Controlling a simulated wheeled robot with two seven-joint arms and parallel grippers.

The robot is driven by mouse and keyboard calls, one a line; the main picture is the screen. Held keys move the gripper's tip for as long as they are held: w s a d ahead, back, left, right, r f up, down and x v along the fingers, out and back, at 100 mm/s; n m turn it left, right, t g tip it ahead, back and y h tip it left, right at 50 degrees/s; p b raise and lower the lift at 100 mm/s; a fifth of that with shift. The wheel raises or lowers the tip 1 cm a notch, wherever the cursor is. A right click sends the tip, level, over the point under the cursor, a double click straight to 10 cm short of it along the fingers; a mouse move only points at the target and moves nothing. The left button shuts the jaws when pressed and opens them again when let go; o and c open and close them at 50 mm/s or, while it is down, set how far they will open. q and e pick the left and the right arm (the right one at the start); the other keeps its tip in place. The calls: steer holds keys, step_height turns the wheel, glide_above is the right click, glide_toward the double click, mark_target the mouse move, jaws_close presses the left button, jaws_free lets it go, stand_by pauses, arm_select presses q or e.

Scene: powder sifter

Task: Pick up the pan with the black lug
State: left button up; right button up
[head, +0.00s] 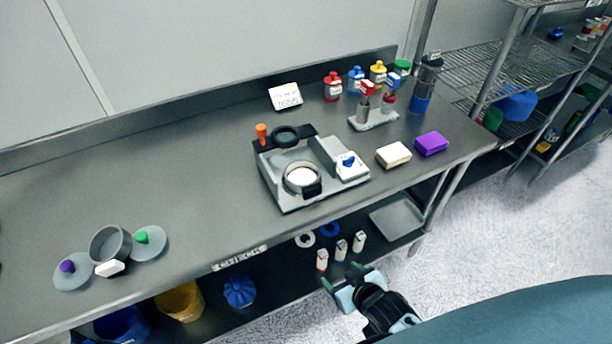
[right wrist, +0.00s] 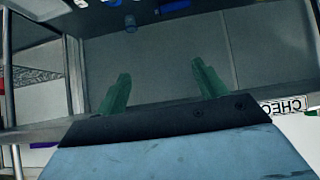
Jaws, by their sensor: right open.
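The pan with the black lug (head: 302,177) sits in the front of the grey sifter station (head: 286,202) on the steel bench. It is round and grey with white contents, and its black lug faces the bench's front edge. A second grey pan (head: 110,243), with a white lug, stands at the bench's left end. My right gripper (head: 342,276) is open and empty, in front of the bench and well apart from the pan. Its green fingers (right wrist: 161,72) also show in the right wrist view, with nothing between them. My left gripper is not in view.
Lids with a purple knob (head: 68,267) and a green knob (head: 142,237) lie beside the left pan. A cream block (head: 393,155) and a purple block (head: 431,144) lie right of the station. Several bottles stand behind. The bench's middle left is clear.

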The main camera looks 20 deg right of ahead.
steer(key=w+r+t+p, duration=0.1)
steer(key=w+r+t, duration=0.15)
steer(key=r, duration=0.65)
steer(key=w+r+t+p, duration=0.1)
steer(key=w+r, duration=0.2)
steer(key=r, duration=0.7)
glide_toward(313, 190)
steer(key=f+x, duration=0.1)
steer(key=x, duration=0.2)
steer(key=shift+m, duration=0.3)
steer(key=shift+r+b+x, duration=0.2)
steer(key=shift+x, duration=1.3)
steer(key=shift+r+b+x, duration=0.15)
steer(key=shift+x, duration=1.4)
steer(key=shift+w, duration=0.1)
steer(key=c, duration=1.1)
